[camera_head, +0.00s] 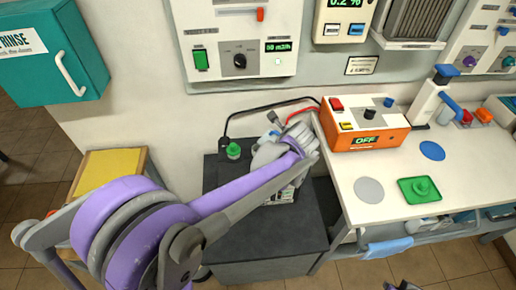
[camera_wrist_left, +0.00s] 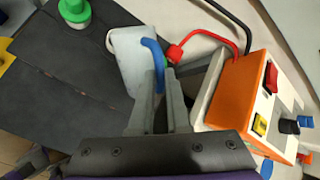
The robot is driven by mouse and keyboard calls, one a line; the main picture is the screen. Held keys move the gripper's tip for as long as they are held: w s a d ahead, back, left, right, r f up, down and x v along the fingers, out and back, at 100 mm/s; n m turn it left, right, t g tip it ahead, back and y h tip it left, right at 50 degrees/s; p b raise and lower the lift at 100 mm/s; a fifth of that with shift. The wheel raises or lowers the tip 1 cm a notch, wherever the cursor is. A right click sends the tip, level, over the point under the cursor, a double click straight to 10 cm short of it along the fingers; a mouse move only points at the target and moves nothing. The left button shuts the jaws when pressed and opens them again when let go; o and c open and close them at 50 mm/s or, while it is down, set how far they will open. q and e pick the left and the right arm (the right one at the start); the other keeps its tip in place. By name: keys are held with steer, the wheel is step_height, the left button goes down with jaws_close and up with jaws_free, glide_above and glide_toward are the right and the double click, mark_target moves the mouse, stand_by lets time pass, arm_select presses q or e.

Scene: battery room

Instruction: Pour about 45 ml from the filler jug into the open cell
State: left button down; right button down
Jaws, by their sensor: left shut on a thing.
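My left gripper (camera_head: 301,137) reaches over the dark cabinet from the left. In the left wrist view my left gripper (camera_wrist_left: 160,100) is shut on the blue handle of the filler jug (camera_wrist_left: 128,58), a whitish vessel. In the head view the gripper and arm hide much of the jug (camera_head: 266,154). A battery (camera_head: 281,196) shows only in part under my arm; the open cell cannot be made out. A dark shape at the bottom edge of the head view may be my right gripper (camera_head: 402,286); its jaws cannot be read.
A green-capped item (camera_head: 233,151) stands on the cabinet (camera_head: 225,180). An orange box (camera_head: 362,138) reading OFF stands on the white bench (camera_head: 390,165) to the right. Red and black cables run behind the gripper. A green tray (camera_head: 404,197) with a green knob lies on the bench.

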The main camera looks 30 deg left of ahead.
arm_select(q)
steer(key=shift+a+h, duration=0.5)
steer(key=shift+h, duration=0.1)
stand_by(0.4)
steer(key=shift+d, duration=0.25)
steer(key=shift+d, duration=0.15)
steer(key=shift+n+p, duration=0.3)
stand_by(0.4)
steer(key=shift+a+h, duration=0.2)
steer(key=shift+h, duration=0.3)
stand_by(0.6)
steer(key=shift+a+r, duration=0.2)
steer(key=shift+a, duration=0.15)
stand_by(0.6)
